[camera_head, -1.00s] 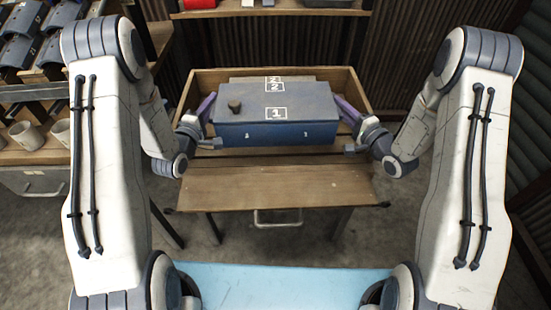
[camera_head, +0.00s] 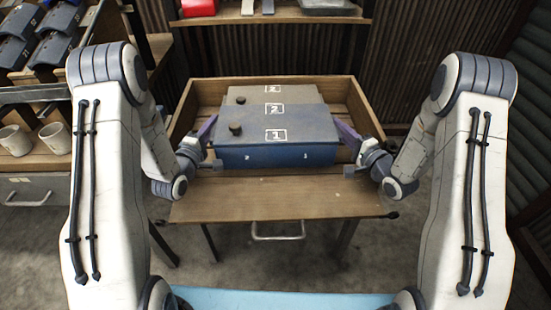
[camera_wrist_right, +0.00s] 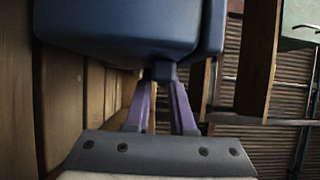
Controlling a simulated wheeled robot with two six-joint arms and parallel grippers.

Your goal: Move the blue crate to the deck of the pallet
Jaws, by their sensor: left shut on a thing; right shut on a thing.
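The blue crate (camera_head: 278,156) has a grey-blue lid marked 1 and a dark knob. In the head view it is at the front of a wooden bench with raised side and back walls. My left gripper (camera_head: 207,136) is shut on its left side. My right gripper (camera_head: 347,136) is shut on its right side. In the right wrist view, the purple fingers of my right gripper (camera_wrist_right: 162,88) close on a small block under the crate's (camera_wrist_right: 125,25) rim. I cannot tell whether the crate's underside touches the wood. I cannot clearly identify the pallet.
A similar crate (camera_head: 265,96) marked 2 stands right behind the held one. The bench's front board (camera_head: 275,200) is bare. A rack with cups (camera_head: 55,137) and dark bins (camera_head: 15,52) stands at the left. A shelf (camera_head: 270,17) is at the back. A light-blue surface lies at the bottom edge.

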